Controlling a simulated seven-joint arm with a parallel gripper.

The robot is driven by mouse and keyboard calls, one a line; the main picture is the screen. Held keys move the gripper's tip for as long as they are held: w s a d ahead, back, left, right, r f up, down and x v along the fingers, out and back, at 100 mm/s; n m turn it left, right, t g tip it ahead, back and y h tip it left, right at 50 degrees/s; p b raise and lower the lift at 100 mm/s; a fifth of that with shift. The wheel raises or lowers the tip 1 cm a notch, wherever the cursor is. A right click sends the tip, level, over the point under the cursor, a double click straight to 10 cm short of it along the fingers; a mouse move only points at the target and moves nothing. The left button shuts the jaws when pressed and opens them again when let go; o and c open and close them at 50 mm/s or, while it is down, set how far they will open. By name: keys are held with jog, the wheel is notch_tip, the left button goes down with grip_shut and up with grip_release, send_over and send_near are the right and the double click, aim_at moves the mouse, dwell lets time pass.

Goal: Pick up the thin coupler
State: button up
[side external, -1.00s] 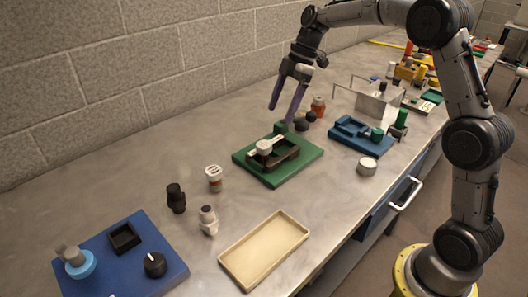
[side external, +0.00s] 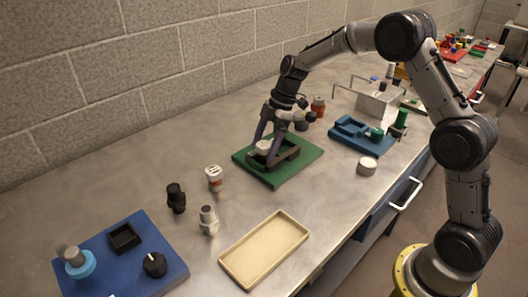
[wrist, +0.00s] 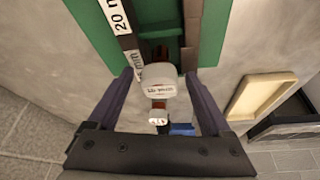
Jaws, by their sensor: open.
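A pale, rounded part (side external: 263,146) with lettering sits on the brown holder (side external: 289,160) of the green board (side external: 310,154). It looks like the thin coupler, but I cannot be sure of its name. In the wrist view the pale part (wrist: 158,82) lies between my fingertips, with a gap to each side. My gripper (side external: 267,152) is open, low over the green board, with one finger on either side of the part. Whether the fingers touch the holder is hidden.
A tan tray (side external: 225,257) lies in front. A white-and-orange bottle (side external: 214,179), a black fitting (side external: 176,198) and a grey fitting (side external: 208,220) stand left of the green board. A blue board (side external: 170,255) lies at front left; another blue board (side external: 345,138) lies right.

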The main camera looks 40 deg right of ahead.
grip_shut()
dwell(0.4)
jog(key=shift+r, duration=0.1)
